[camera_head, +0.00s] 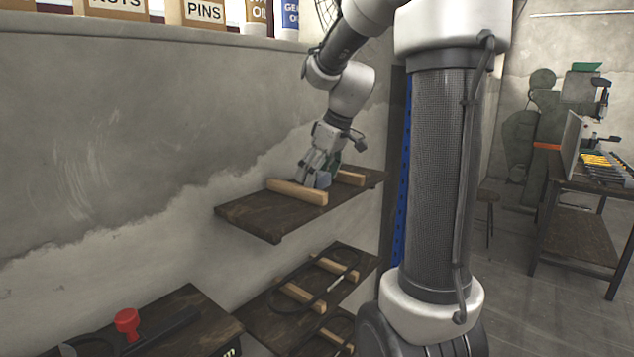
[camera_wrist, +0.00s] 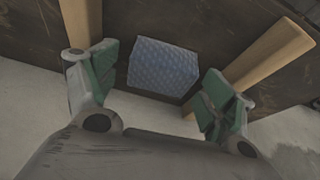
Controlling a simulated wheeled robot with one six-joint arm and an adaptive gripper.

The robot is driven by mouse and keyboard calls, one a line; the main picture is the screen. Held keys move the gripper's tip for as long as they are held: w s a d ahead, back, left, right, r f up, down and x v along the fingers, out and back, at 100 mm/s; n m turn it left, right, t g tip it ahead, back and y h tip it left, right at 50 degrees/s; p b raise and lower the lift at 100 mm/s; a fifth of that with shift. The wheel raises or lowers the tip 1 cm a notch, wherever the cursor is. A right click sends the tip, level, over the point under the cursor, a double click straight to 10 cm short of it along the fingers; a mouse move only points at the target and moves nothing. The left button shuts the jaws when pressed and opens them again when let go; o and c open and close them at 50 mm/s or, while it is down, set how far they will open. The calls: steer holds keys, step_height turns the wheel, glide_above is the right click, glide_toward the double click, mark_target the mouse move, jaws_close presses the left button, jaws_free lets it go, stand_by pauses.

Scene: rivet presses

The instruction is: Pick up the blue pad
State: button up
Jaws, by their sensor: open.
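The blue pad (camera_wrist: 163,67) shows in the wrist view as a light blue, textured block between my two green-lined fingers. My gripper (camera_wrist: 158,88) is open, with one finger on each side of the pad. I see clear gaps between the pad and the fingers. In the head view my gripper (camera_head: 318,178) is low over a dark wooden shelf (camera_head: 250,213). A small part of the blue pad (camera_head: 323,180) shows beside the fingers there; the rest is hidden.
Two wooden strips lie on the shelf, a near one (camera_head: 297,192) and a far one (camera_head: 349,178), on either side of my gripper. The wall (camera_head: 150,120) is close behind. Lower shelves (camera_head: 290,300) hold dark looped items. A red-topped tool (camera_head: 127,322) lies lower left.

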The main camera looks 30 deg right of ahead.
steer(key=shift+w+f, duration=0.1)
steer(key=shift+f, duration=0.2)
steer(key=c, duration=1)
steer(key=shift+c, duration=0.2)
steer(key=shift+r, duration=0.1)
step_height(320, 180, up, 10)
steer(key=o, duration=0.4)
steer(key=c, duration=0.3)
steer(key=shift+c, duration=0.3)
